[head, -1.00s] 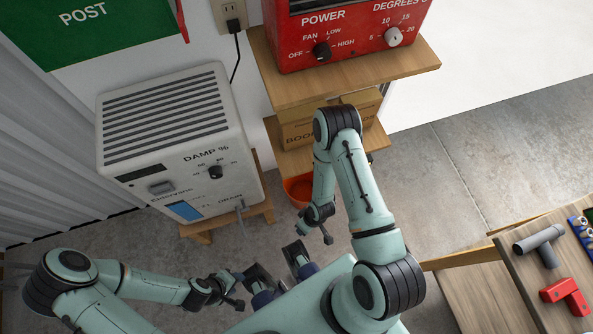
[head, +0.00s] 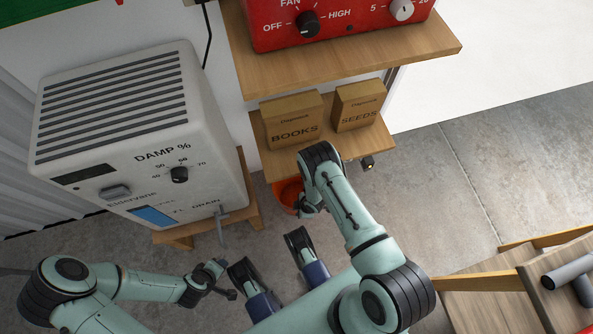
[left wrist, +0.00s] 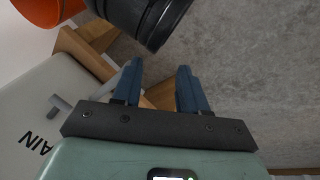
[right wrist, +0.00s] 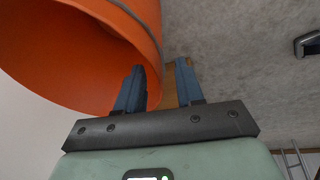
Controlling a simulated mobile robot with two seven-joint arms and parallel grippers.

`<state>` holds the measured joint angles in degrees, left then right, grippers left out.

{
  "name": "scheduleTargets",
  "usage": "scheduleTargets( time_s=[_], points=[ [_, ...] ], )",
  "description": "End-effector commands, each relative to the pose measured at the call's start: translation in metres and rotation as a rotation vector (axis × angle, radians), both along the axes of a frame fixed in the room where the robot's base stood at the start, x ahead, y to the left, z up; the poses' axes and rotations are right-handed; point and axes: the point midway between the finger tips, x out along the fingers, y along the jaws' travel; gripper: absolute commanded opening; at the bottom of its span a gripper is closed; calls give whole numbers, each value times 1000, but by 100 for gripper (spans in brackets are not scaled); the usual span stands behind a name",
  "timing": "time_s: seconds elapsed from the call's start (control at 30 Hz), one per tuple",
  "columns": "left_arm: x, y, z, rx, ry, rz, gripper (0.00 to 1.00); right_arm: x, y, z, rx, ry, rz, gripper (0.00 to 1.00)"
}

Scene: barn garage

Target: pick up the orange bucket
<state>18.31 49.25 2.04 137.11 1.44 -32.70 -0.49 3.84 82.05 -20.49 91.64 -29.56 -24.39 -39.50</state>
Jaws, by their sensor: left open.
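The orange bucket (head: 287,192) stands on the floor below the small wooden shelf, partly hidden behind my right arm in the head view. In the right wrist view the bucket (right wrist: 140,28) is large, with its round mouth facing the camera. My right gripper (right wrist: 160,63) is open with its fingers apart at the bucket's rim. The left finger overlaps the mouth and the right finger is outside it; contact cannot be told. My left gripper (left wrist: 158,68) is open and empty near the dehumidifier's stand. The bucket (left wrist: 38,10) is at that view's top left corner.
The white dehumidifier (head: 125,130) stands on a wooden stand (head: 180,237) left of the bucket. Above the bucket, a shelf (head: 300,172) holds the BOOKS (head: 292,119) and SEEDS (head: 358,106) boxes. A red heater (head: 345,25) is higher up. Bare floor (head: 475,165) lies to the right.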

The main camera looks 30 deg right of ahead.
Motion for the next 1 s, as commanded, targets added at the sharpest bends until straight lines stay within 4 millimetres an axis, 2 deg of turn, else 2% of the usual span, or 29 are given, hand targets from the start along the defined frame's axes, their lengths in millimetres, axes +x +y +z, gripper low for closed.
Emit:
scheduleTargets(
  time_s=[0.17, 0.27, 0.43, 0.7, 0.73, 0.83, 1.0],
  points=[
    [11, 6, -11, 15, -28, 12, 43, 5, 3, -19, 2, 1, -1, 37],
    [26, 13, -20, 33, -65, 27, 43, 10, 5, -36, 0, 1, 0, 37],
    [7, 15, -33, 28, -4, 26, 43, 14, 7, -49, 0, 1, 0, 37],
    [4, 15, -34, 28, 5, 26, 43, 15, 7, -50, 1, 1, -1, 37],
    [4, 15, -34, 28, 5, 26, 43, 15, 7, -50, 1, 1, -1, 34],
    [4, 15, -34, 28, 5, 26, 43, 15, 7, -50, 1, 1, -1, 1],
    [4, 15, -34, 28, 5, 26, 43, 15, 7, -50, 0, 0, -1, 0]
  ],
)
